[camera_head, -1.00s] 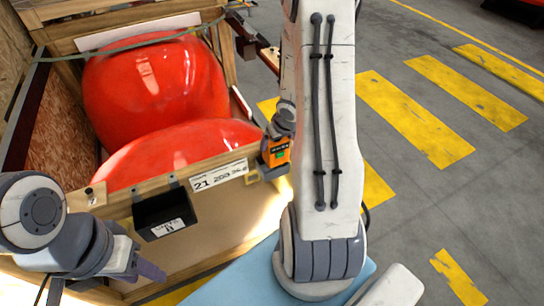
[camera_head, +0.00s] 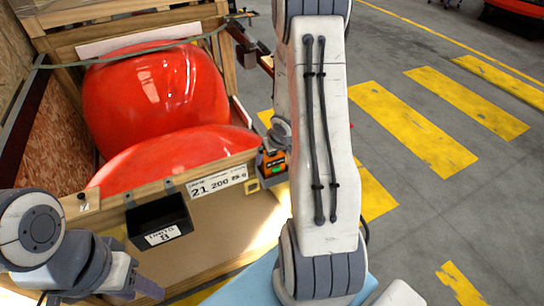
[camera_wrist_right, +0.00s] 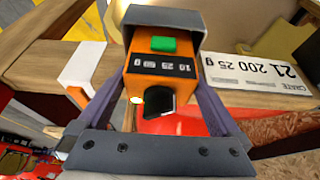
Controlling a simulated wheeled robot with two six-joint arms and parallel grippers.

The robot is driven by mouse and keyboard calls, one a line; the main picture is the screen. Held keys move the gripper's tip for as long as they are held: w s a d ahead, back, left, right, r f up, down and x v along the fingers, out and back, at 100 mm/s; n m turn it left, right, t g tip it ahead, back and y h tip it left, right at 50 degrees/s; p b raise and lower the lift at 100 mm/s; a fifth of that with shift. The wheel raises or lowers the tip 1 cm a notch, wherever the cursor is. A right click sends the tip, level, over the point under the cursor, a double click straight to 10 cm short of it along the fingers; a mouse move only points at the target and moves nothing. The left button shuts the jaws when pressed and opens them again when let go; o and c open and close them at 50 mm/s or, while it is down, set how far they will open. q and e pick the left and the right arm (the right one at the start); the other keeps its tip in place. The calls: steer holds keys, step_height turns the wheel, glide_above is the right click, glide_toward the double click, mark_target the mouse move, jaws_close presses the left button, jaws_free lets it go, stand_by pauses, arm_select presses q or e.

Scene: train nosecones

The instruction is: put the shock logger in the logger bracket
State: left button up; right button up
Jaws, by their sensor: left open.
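The shock logger (camera_head: 272,163) is an orange box with a green patch and a black scale strip, upright at the right end of the crate's front wall. In the right wrist view the logger (camera_wrist_right: 165,50) sits between the two purple fingers of my right gripper (camera_wrist_right: 163,85), which look closed against its sides. The grey logger bracket (camera_wrist_right: 165,18) covers the logger's lower end, which appears inside it; how deep is hidden. In the head view the bracket (camera_head: 274,181) is small and partly shaded. My left gripper (camera_head: 135,288) is open and empty at the lower left.
The wooden crate (camera_head: 225,215) holds red nosecones (camera_head: 155,95). My right arm hides the area beside the bracket. Striped floor lies open at right.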

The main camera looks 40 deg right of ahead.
steer(key=shift+r, duration=0.1)
steer(key=p+v, duration=0.7)
steer(key=v, duration=0.4)
steer(key=shift+s+r+p, duration=0.2)
steer(key=shift+r+p, duration=0.1)
steer(key=shift+r, duration=0.1)
steer(key=shift+a, duration=0.1)
steer(key=a+r+n+g, duration=0.1)
steer(key=a+r+n, duration=0.3)
steer(key=a, duration=0.6)
steer(key=a+r+n, duration=0.1)
steer(key=a+r, duration=0.4)
steer(key=a, duration=0.4)
steer(key=s+a+r+n+g+y, duration=0.1)
steer(key=s+a+r+n, duration=0.1)
steer(key=s+a, duration=0.4)
steer(key=s+a+r+n+g+y, duration=0.1)
steer(key=s+a+r+n+g, duration=0.1)
steer(key=s+a, duration=0.5)
steer(key=s+r+n, duration=0.1)
steer(key=s, duration=0.2)
steer(key=shift+s+a, duration=0.35)
steer(key=shift+s, duration=0.05)
